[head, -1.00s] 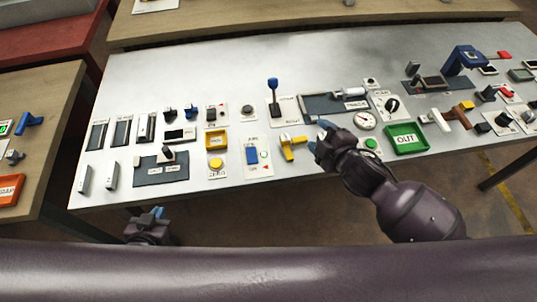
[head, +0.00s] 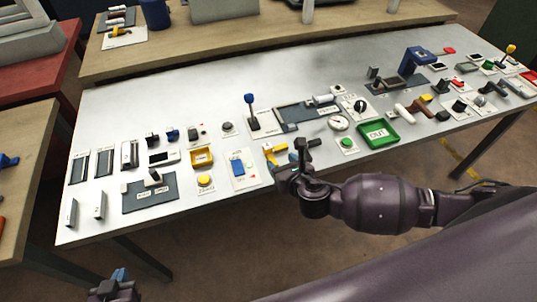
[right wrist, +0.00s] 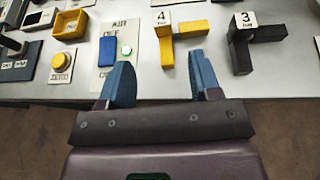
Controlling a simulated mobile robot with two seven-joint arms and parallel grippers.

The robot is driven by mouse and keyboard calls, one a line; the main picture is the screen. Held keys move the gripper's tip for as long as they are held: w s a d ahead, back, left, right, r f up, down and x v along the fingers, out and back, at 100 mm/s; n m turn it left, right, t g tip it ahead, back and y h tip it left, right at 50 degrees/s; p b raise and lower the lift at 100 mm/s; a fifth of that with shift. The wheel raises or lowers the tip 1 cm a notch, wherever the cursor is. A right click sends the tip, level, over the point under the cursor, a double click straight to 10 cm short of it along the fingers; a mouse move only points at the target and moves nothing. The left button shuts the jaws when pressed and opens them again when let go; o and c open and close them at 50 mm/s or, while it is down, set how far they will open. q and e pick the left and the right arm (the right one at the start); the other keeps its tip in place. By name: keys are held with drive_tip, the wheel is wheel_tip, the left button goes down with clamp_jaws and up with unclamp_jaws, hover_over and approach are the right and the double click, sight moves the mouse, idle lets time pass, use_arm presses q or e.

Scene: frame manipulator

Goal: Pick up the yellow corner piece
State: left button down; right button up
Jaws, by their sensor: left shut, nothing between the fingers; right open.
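The yellow corner piece (head: 269,153) lies on the grey table near its front edge. In the right wrist view it is an L-shaped yellow block (right wrist: 166,50) with a white label reading 4. My right gripper (head: 283,165) is open and empty, just in front of the piece. In the right wrist view its blue fingers (right wrist: 160,65) point toward the table edge, on either side of the piece's near end and apart from it. My left gripper (head: 121,275) is shut and empty, low in front of the table, far from the piece.
A black corner piece labelled 3 (right wrist: 258,48) lies close right of the yellow one. A panel with a blue switch (right wrist: 108,50) is close left. Further along are a yellow tray (head: 202,165) and a green OUT tray (head: 371,144). The floor before the table is clear.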

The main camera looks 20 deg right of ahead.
sight(269, 148)
drive_tip(key=x, duration=0.3)
drive_tip(key=shift+w+f, duration=0.2)
drive_tip(key=shift+w, duration=0.15)
drive_tip(key=shift+w+f, duration=0.1)
drive_tip(key=shift+w, duration=0.25)
drive_tip(key=b+x, duration=0.1)
drive_tip(key=x, duration=0.3)
drive_tip(key=shift+d, duration=0.1)
drive_tip(key=shift+w+f, duration=0.15)
drive_tip(key=shift+w, duration=0.25)
use_arm(q)
drive_tip(key=shift+s+a+f, duration=0.1)
drive_tip(key=shift+s+f, duration=0.1)
drive_tip(key=shift+f, duration=0.25)
drive_tip(key=shift+s+a+f, duration=0.1)
drive_tip(key=shift+s+f, duration=0.05)
drive_tip(key=shift+f, duration=0.25)
use_arm(e)
drive_tip(key=shift+c, duration=0.6)
drive_tip(key=c, duration=0.9)
use_arm(q)
drive_tip(key=shift+w+r, duration=0.1)
drive_tip(key=shift+w, duration=0.05)
